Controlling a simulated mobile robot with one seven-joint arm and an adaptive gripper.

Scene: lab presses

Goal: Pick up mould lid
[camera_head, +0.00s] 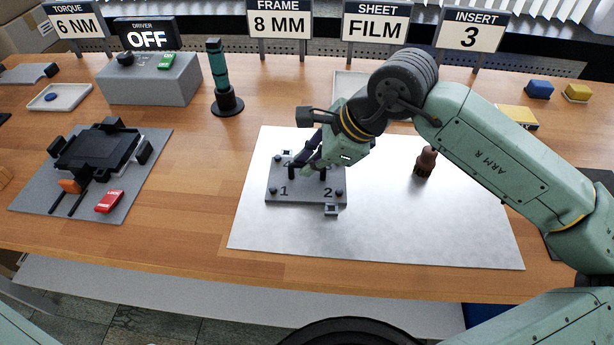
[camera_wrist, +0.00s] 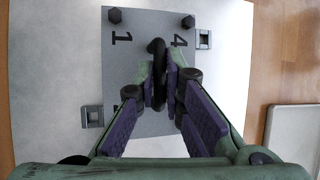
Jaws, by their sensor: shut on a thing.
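The mould lid (camera_head: 306,194) is a grey plate with black bolts at its corners, a dark handle and printed numbers. It sits over the left part of a pale metal sheet (camera_head: 390,235); I cannot tell if there is a gap under it. My gripper (camera_head: 309,168) reaches down over its middle and hides part of it. In the wrist view, the fingers with purple pads (camera_wrist: 165,84) are shut on the lid's black handle (camera_wrist: 157,52). The numbers 1 and 4 show beyond the fingers, and small square metal brackets (camera_wrist: 203,39) show at the plate's edges.
A brown bottle-like piece (camera_head: 426,162) stands on the sheet to the right, near my arm. A black clamp frame (camera_head: 98,150) with a red switch lies on a grey board at left. A green-and-black driver (camera_head: 218,78) stands behind. The sheet's front right is clear.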

